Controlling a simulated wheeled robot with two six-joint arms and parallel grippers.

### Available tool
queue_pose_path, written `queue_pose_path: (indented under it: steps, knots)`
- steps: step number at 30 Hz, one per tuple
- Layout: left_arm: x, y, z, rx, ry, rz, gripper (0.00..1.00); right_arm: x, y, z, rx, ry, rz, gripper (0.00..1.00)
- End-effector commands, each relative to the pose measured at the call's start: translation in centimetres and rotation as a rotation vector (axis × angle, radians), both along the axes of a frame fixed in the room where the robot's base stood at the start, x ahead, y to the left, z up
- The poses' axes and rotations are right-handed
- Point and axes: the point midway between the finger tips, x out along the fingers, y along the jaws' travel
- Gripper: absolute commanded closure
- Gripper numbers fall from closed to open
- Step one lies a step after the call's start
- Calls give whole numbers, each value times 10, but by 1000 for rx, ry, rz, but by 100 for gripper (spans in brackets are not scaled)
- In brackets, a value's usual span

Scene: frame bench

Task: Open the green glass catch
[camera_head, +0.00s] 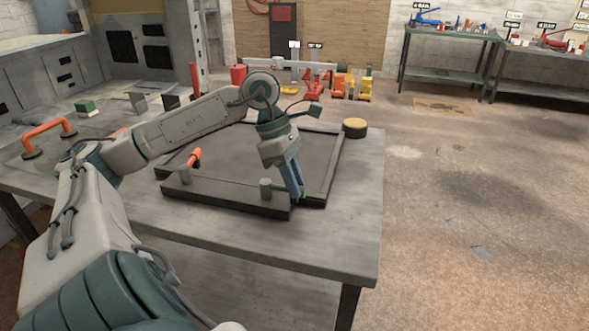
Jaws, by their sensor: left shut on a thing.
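A dark frame (232,196) lies flat on the grey bench. The green catch (279,187) sits on its front bar near the right corner, beside a short grey-green post (265,188). My left gripper (298,194) reaches down from above and is shut on the green catch at its right end. Its fingers hide part of the catch, so I cannot tell exactly how far it is turned. An orange catch (194,157) stands at the left of the frame, by another grey post (184,174). My right gripper is not in view.
A round yellow-topped tub (355,127) stands behind the frame's right corner. An orange handle (48,136) and a green-and-white block (86,107) are at the left. The bench top (340,215) is clear right of the frame.

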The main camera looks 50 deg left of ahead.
Motion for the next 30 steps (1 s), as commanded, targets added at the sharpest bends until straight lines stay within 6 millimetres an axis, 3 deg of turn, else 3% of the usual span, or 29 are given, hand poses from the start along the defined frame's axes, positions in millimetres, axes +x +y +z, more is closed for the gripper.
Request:
queue_pose_path:
  steps: [1, 4, 14, 19, 24, 26, 30]
  knots:
    - [-1, -1, -1, 1, 3, -6, 74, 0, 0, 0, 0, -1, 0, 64]
    - [-1, -1, -1, 0, 3, -5, 57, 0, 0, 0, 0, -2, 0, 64]
    - [-1, 1, 3, 1, 1, -2, 57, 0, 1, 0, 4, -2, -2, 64]
    - [-2, 11, 23, 3, 0, 1, 57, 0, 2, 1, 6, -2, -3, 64]
    - [-5, 25, 58, 1, -1, -1, 57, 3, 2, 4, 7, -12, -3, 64]
    - [-5, 30, 70, 0, -2, 0, 57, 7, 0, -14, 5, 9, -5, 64]
    - [-7, 38, 88, 0, 0, -1, 57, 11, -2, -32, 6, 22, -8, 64]
